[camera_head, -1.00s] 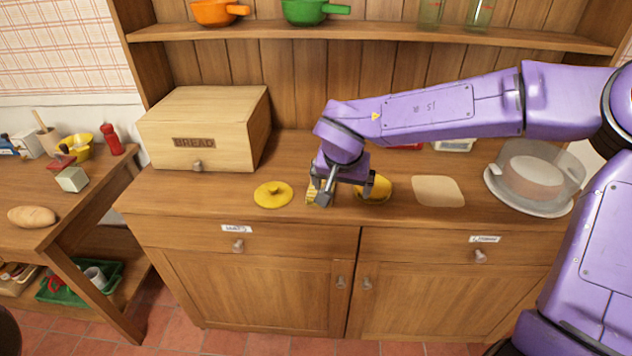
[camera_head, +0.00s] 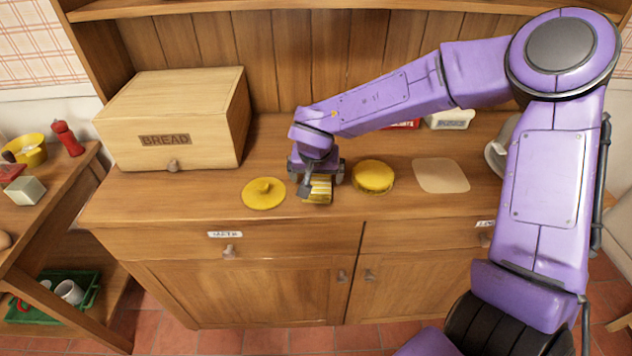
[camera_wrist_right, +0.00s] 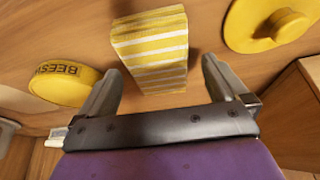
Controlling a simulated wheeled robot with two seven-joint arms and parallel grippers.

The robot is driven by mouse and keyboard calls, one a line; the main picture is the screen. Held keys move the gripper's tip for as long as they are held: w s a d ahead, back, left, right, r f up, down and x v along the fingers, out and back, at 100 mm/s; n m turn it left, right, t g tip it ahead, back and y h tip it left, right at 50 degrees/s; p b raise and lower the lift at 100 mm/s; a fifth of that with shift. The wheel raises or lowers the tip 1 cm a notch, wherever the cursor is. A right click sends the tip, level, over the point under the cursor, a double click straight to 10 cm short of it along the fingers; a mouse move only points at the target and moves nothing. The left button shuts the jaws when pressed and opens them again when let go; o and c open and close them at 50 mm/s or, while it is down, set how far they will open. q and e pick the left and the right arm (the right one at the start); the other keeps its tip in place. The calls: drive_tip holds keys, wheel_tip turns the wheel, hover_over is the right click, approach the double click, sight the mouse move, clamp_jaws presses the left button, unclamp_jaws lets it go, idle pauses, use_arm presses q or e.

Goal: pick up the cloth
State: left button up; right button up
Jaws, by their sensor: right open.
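The cloth (camera_head: 319,188) is a folded yellow and white striped block on the wooden counter, between a yellow lid and a yellow round tin. In the right wrist view the cloth (camera_wrist_right: 150,50) lies just ahead of the fingertips, roughly between their lines. My right gripper (camera_head: 318,185) is open and empty, low over the cloth and hiding part of it. In the right wrist view its two fingers (camera_wrist_right: 162,82) are spread apart. I cannot tell if they touch the cloth. My left gripper is not in view.
The yellow lid (camera_head: 264,193) lies left of the cloth. The yellow tin (camera_head: 373,177) stands close on its right, marked "BEES" in the wrist view (camera_wrist_right: 62,83). A bread box (camera_head: 175,120) stands back left. A beige flat board (camera_head: 441,175) lies right.

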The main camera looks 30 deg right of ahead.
drive_tip(key=shift+x, duration=0.95)
drive_tip(key=shift+r, duration=0.1)
drive_tip(key=c, duration=1.1)
drive_tip(key=shift+o, duration=0.2)
drive_tip(key=shift+r, duration=0.35)
wheel_tip(320, 180, up, 3)
drive_tip(key=shift+f+p, duration=0.1)
drive_tip(key=shift+p, duration=0.25)
drive_tip(key=s+r, duration=0.1)
drive_tip(key=s+a+r, duration=0.1)
drive_tip(key=r, duration=0.1)
drive_tip(key=s+a+r, duration=0.1)
drive_tip(key=shift+s+r, duration=0.1)
drive_tip(key=shift+r, duration=0.15)
drive_tip(key=s+a+r+p, duration=0.2)
drive_tip(key=s+a+r, duration=0.3)
drive_tip(key=s, duration=0.4)
